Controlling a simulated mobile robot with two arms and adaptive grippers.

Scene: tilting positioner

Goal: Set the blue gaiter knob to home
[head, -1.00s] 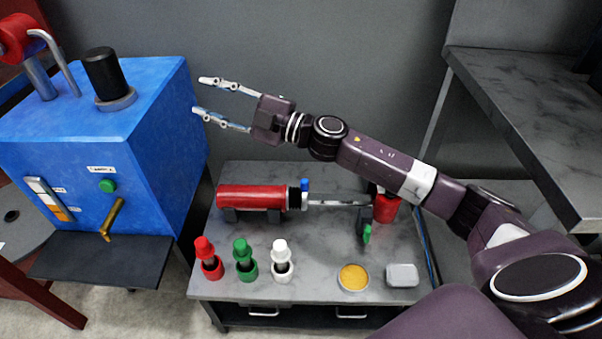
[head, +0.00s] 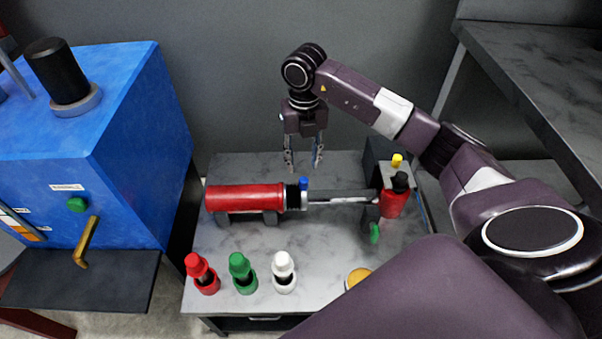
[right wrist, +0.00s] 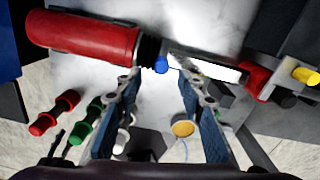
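In the right wrist view the blue knob (right wrist: 161,65) shows between and just beyond the fingertips. My right gripper (head: 303,163) points down, open and empty, above and slightly behind the knob in the head view. In the right wrist view its fingers (right wrist: 160,78) are spread to either side. I cannot tell the exact height gap to the knob. My left gripper is not in view.
A red-topped peg (head: 201,272), a green one (head: 241,272) and a white one (head: 284,271) stand along the table front. A yellow knob (head: 397,160) and black-topped red part (head: 393,203) are at the right. A blue machine (head: 130,150) stands left.

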